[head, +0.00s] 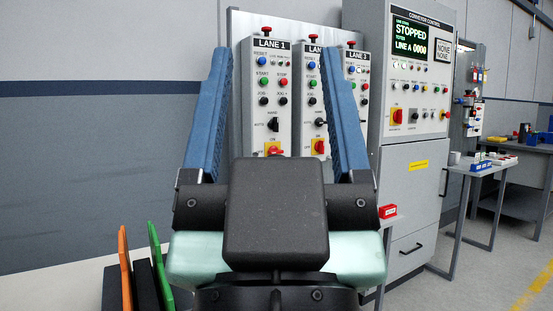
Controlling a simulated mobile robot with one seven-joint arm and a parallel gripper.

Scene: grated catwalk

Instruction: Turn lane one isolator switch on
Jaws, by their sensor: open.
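The lane one panel (264,90) stands ahead, between my fingers in the picture. Its isolator switch (273,150) is a red handle on a yellow plate near the panel's lower end, just above the dark block of my gripper. The red handle looks roughly sideways, with small lettering around it that is hard to read. My gripper (276,58) is open, with its two blue fingers wide apart and nothing between them. The fingers point toward the panels; no contact with the switch shows.
The lane two panel (311,90) has a similar red and yellow switch (319,147). The lane three panel (356,75) is partly behind my right finger. A conveyor control cabinet (415,75) reads STOPPED. Tables stand at right; orange and green upright pieces (160,260) are at lower left.

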